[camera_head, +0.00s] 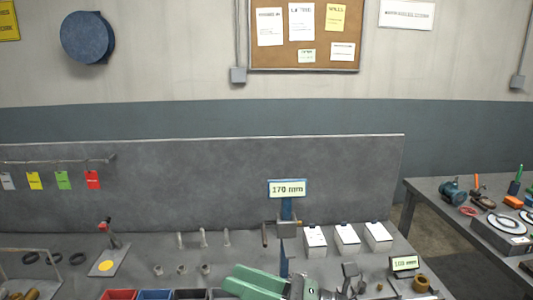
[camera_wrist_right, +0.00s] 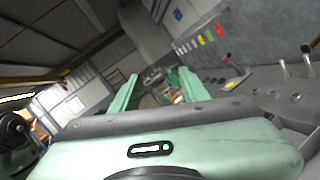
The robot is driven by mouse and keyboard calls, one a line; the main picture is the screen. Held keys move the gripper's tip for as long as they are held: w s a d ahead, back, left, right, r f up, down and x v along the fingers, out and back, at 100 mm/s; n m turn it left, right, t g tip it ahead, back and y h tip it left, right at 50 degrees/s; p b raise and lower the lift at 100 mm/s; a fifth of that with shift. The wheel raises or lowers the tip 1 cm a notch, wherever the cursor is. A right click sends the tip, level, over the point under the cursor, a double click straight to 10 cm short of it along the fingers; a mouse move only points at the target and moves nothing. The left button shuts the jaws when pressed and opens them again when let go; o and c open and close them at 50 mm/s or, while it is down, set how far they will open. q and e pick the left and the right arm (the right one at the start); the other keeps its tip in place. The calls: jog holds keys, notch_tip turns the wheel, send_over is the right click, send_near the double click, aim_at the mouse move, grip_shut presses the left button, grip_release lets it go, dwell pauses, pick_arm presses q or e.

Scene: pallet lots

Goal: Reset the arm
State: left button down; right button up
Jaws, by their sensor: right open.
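My right gripper (camera_head: 231,276) shows at the bottom centre of the head view, low over the front of the grey workbench (camera_head: 140,240). Its green fingers point left and are apart, with nothing seen between them. In the right wrist view the two green fingers of the gripper (camera_wrist_right: 158,86) are also spread and empty, with the bench beyond them. My left gripper is in neither view.
Red, blue and dark bins (camera_head: 155,294) stand left of the gripper. A blue stand with a "170 mm" sign (camera_head: 289,188) rises behind it. White boxes (camera_head: 346,236) stand to the right. A second table (camera_head: 425,195) with tools is at far right.

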jog(key=w+d+m+t+h, duration=0.3)
jog(key=d+m+t+h, duration=0.3)
jog(key=m, duration=0.5)
jog(key=w+d+m+t+h, duration=0.3)
jog(key=d+m+t, duration=0.4)
jog(key=m, duration=0.5)
jog(key=s+d+f+m+g+h, duration=0.3)
jog(key=d+f+m+h, duration=0.25)
jog(key=f+m, duration=0.35)
jog(key=s+d+f+m+g+h, duration=0.3)
jog(key=d+f+m+h, duration=0.25)
jog(key=f, duration=0.55)
jog(key=s+f+m+g, duration=0.3)
jog(key=s+f+g, duration=0.25)
jog(key=s, duration=0.45)
jog(key=s+f+m+g, duration=0.4)
jog(key=s+f, duration=0.3)
jog(key=s, duration=0.4)
notch_tip(320, 180, down, 26)
jog(key=s, duration=0.1)
jog(key=s+d+f+n+g, duration=0.1)
jog(key=s+d+f+g, duration=0.1)
jog(key=s+f, duration=1.3)
jog(key=shift+s+d+f+y, duration=0.3)
jog(key=shift+s+d, duration=0.4)
jog(key=shift+s, duration=0.25)
